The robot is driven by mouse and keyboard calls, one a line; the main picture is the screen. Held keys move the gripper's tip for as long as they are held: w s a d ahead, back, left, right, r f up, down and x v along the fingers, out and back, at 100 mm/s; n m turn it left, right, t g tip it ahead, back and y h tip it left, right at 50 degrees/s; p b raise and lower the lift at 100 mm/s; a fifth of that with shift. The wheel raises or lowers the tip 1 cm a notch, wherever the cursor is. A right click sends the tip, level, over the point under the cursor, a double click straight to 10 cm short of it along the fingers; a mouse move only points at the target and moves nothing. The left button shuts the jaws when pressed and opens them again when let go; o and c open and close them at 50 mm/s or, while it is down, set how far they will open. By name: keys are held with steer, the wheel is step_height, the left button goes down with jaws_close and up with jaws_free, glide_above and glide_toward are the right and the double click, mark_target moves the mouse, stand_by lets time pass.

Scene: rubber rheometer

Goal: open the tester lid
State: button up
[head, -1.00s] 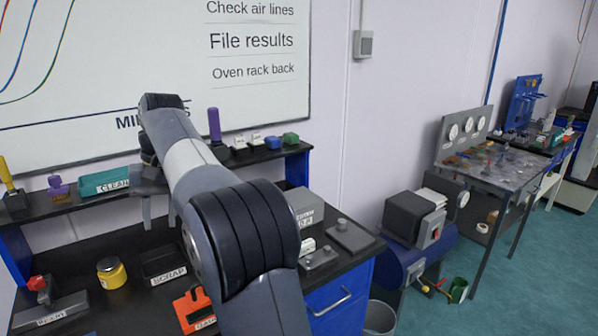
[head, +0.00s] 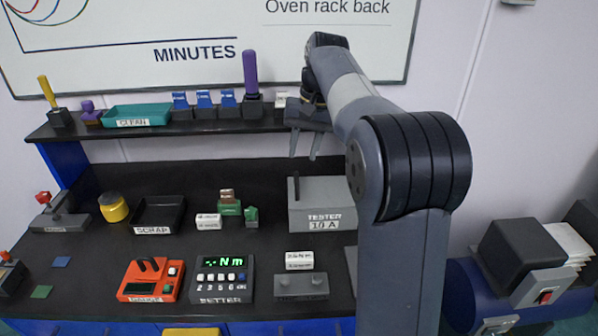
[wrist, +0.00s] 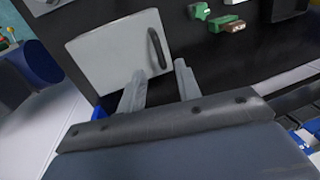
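The tester (head: 323,212) is a grey box labelled "TESTER 10 A" on the black bench, just left of my arm in the head view. Its flat grey lid (wrist: 112,50) looks closed. A dark bar handle (wrist: 157,48) stands near one edge of the lid, and the handle (head: 297,189) also shows at the tester's left in the head view. My gripper (head: 304,152) hangs above the tester with its two fingers apart and nothing between them. In the wrist view my gripper (wrist: 159,78) points toward the lid, with the handle beyond the fingertips and not touched.
A black shelf (head: 160,130) with a teal tray (head: 137,115) and a purple-handled tool (head: 250,75) runs behind the tester. A grey block (head: 301,286) and a white block (head: 299,261) lie in front. Small green parts (head: 230,204) sit to the left. My arm hides the bench's right end.

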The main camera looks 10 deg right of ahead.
mark_target(297, 178)
steer(key=f, duration=0.4)
steer(key=a+f, duration=0.1)
steer(key=f, duration=0.1)
steer(key=shift+w+f, duration=0.1)
steer(key=shift+f, duration=0.15)
jaws_close()
stand_by(0.3)
